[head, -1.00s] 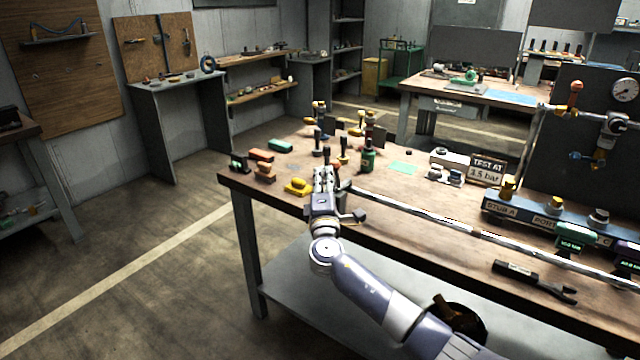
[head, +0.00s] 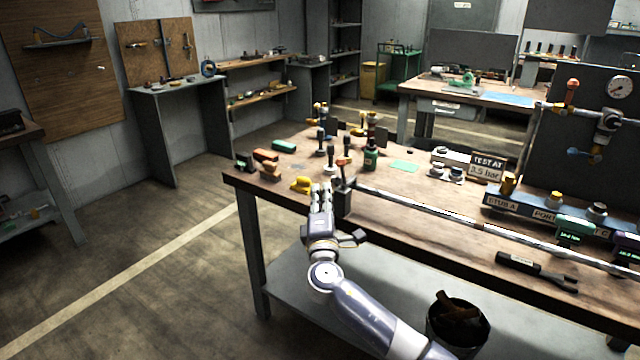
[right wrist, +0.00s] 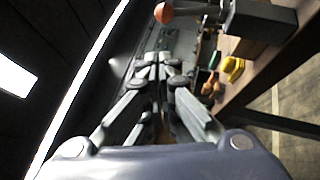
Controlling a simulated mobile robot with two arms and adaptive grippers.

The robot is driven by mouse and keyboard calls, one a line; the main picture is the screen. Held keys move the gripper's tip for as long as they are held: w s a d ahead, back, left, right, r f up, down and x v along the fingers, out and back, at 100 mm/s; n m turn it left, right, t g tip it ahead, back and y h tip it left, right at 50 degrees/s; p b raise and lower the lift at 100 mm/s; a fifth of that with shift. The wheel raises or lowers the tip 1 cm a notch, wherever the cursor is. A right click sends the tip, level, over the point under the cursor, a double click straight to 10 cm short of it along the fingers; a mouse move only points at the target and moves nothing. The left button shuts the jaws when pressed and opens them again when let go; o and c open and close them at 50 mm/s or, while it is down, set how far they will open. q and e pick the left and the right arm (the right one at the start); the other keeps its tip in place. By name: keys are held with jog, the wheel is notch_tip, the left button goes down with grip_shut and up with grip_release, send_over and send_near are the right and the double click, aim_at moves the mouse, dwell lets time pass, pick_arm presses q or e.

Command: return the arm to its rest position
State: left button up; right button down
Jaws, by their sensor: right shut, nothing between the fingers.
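My right gripper (head: 321,192) is at the front edge of the workbench (head: 420,225) in the head view, its fingers pointing away from me. It is shut and empty; in the right wrist view the fingers (right wrist: 158,68) are close together with nothing between them. My right arm reaches up to it from the bottom of the head view. A dark block with an orange-knobbed lever (head: 343,187) stands just right of the fingers; I cannot tell whether they touch. It also shows in the right wrist view (right wrist: 258,22). My left gripper is not in view.
A yellow object (head: 301,185) lies left of the fingers on the bench. A long metal pipe (head: 430,210) runs along the bench to the right. A dark wrench-like tool (head: 535,270) lies near the front edge. A bin (head: 457,325) stands on the lower shelf. Floor at left is clear.

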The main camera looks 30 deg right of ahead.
jog(key=s+a, duration=0.3)
notch_tip(320, 180, down, 24)
jog(key=s+g+y, duration=0.3)
jog(key=g+y, duration=0.1)
jog(key=g, duration=0.1)
jog(key=s+a+f+m+g+y, duration=0.1)
jog(key=s+a+f+g+y, duration=0.1)
jog(key=s+f, duration=0.65)
jog(key=s+a+f+m+g+y, duration=0.1)
jog(key=s+a+f+m+g, duration=0.15)
jog(key=f, duration=1.05)
jog(key=s+a+f+m+g+y+p, duration=0.1)
jog(key=s+a+f+m+g, duration=0.1)
jog(key=s+f, duration=0.7)
jog(key=s+a+f+m+g+y, duration=0.1)
jog(key=s+a+f+g, duration=0.15)
jog(key=s+f, duration=0.65)
jog(key=s+a+f+m+g+y, duration=0.1)
jog(key=s+a+m, duration=0.1)
jog(key=s, duration=0.9)
jog(key=s+a+f+m+g+y, duration=0.1)
jog(key=s+a, duration=0.3)
jog(key=s, duration=0.8)
jog(key=shift+f+m+g, duration=0.4)
jog(key=shift+f+m, duration=0.4)
jog(key=shift+m, duration=0.05)
